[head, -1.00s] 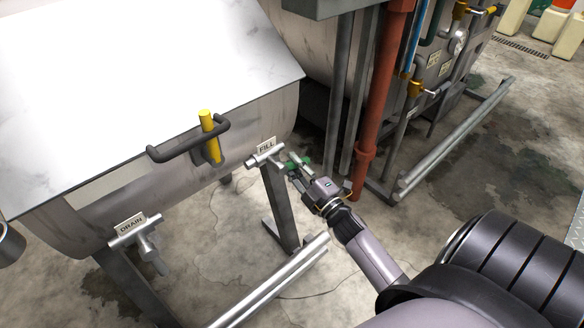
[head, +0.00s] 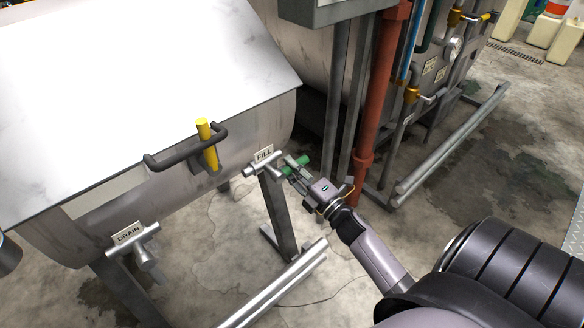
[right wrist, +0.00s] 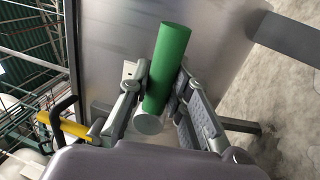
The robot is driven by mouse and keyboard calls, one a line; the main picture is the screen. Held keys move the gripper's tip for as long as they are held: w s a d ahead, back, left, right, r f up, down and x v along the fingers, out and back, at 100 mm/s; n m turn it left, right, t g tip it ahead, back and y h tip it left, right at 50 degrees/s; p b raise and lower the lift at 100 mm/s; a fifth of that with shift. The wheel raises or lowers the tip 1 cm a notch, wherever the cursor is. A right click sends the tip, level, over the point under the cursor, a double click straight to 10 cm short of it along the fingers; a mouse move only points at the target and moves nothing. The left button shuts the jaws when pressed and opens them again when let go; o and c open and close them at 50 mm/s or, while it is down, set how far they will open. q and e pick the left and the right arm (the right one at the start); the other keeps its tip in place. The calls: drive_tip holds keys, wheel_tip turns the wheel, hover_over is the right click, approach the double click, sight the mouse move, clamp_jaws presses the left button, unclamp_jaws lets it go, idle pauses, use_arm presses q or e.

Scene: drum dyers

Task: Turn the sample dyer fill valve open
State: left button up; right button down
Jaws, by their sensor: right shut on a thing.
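The sample dyer fill valve (head: 262,164) is a silver pipe fitting under a FILL label (head: 264,153), low on the right end of the dyer. Its green handle (head: 301,162) points to the right in the head view. My right gripper (head: 294,173) is shut on this handle. In the right wrist view the green handle (right wrist: 168,65) stands tilted between the two grey fingers (right wrist: 157,108), its round end toward the camera. The fingers hide part of the valve.
The steel dyer (head: 215,105) has a yellow-gripped lid handle (head: 207,140). A DRAIN valve (head: 134,238) sits lower left. A support leg (head: 278,208) and floor rail (head: 275,285) are below. A red pipe (head: 375,100) stands close right. Open floor lies between the rails.

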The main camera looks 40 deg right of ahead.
drive_tip(key=c, duration=1.8)
unclamp_jaws()
drive_tip(key=shift+o, duration=1.3)
use_arm(q)
drive_tip(key=shift+s+f, duration=0.15)
drive_tip(key=shift+s, duration=0.35)
use_arm(e)
drive_tip(key=shift+o, duration=0.5)
drive_tip(key=shift+s+f, duration=0.1)
drive_tip(key=shift+s, duration=0.15)
use_arm(q)
drive_tip(key=shift+w, duration=0.3)
use_arm(e)
drive_tip(key=a+v, duration=0.1)
drive_tip(key=v, duration=1)
drive_tip(key=shift+s+d, duration=0.3)
drive_tip(key=shift+d, duration=0.15)
